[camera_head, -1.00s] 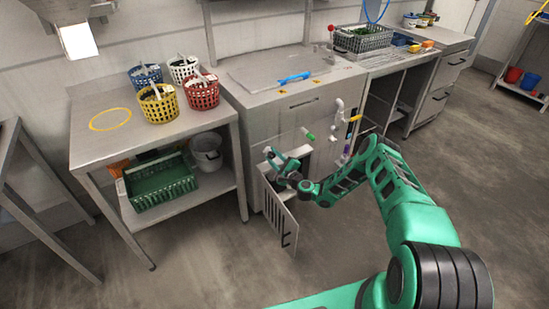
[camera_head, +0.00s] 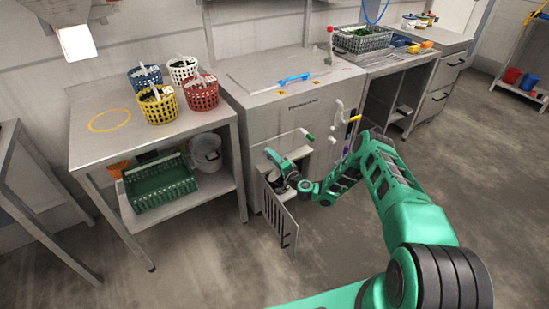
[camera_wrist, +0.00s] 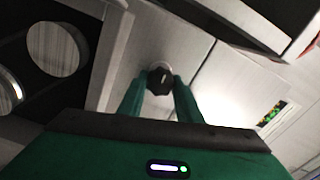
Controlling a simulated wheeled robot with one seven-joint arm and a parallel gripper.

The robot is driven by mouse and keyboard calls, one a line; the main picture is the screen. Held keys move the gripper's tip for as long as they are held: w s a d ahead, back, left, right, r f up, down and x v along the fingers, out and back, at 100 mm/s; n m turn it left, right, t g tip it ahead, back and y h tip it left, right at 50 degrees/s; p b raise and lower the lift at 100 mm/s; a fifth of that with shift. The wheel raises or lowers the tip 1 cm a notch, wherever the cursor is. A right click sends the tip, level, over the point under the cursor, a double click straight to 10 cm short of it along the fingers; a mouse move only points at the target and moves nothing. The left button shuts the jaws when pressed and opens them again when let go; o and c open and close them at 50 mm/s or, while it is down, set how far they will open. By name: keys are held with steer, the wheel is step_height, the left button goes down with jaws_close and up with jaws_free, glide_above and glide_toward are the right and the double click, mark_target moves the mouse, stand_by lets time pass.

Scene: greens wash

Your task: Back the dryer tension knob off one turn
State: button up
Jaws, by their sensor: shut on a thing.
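The tension knob is a small black faceted knob (camera_wrist: 160,79) with a pale mark on its face, on a light metal panel in the wrist view. My gripper (camera_wrist: 160,86) has its two green fingers on either side of the knob and is shut on it. In the head view my gripper (camera_head: 277,160) is at the low opening in the front of the grey dryer cabinet (camera_head: 285,121). The knob is hidden there. A slatted door (camera_head: 279,219) hangs open below and beside my wrist.
A green-tipped handle (camera_head: 307,134) and a white pipe (camera_head: 338,111) stick out of the cabinet front near my arm. A steel table (camera_head: 92,146) with several small baskets stands to the left. A green crate (camera_head: 160,183) sits on its lower shelf. The floor in front is clear.

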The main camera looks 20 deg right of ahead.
steer(key=n, duration=0.6)
steer(key=shift+n, duration=0.3)
steer(key=shift+s+f+n, duration=0.1)
steer(key=shift+f+n, duration=0.05)
steer(key=shift+n, duration=2.15)
steer(key=shift+d, duration=0.1)
steer(key=o, duration=1)
steer(key=shift+f, duration=0.15)
steer(key=shift+o, duration=0.2)
steer(key=shift+r, duration=0.2)
steer(key=v, duration=1)
steer(key=shift+s, duration=0.3)
